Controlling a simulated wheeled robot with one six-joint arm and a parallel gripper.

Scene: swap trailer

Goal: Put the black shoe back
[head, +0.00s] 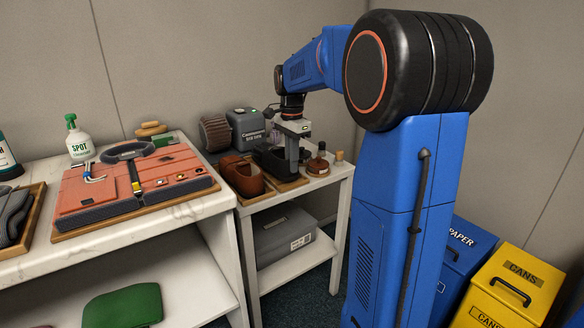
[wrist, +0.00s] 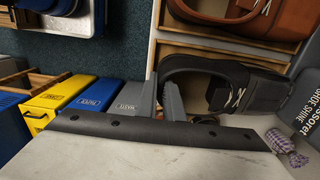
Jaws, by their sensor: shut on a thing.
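The black shoe (head: 269,160) is on the small white side table's right part, at or just over a wooden tray (head: 292,185). In the wrist view the black shoe (wrist: 205,68) lies with its opening toward my fingers and overlaps the tray (wrist: 172,48). My gripper (head: 294,158) points down at the shoe. In the wrist view my gripper (wrist: 162,92) is shut on the shoe's rim at one end. I cannot tell whether the sole touches the tray.
A brown shoe (head: 241,174) sits in a tray just left of the black one. A small brown bottle (head: 318,163) stands to the right. Blue and yellow bins (head: 512,288) stand on the floor at right.

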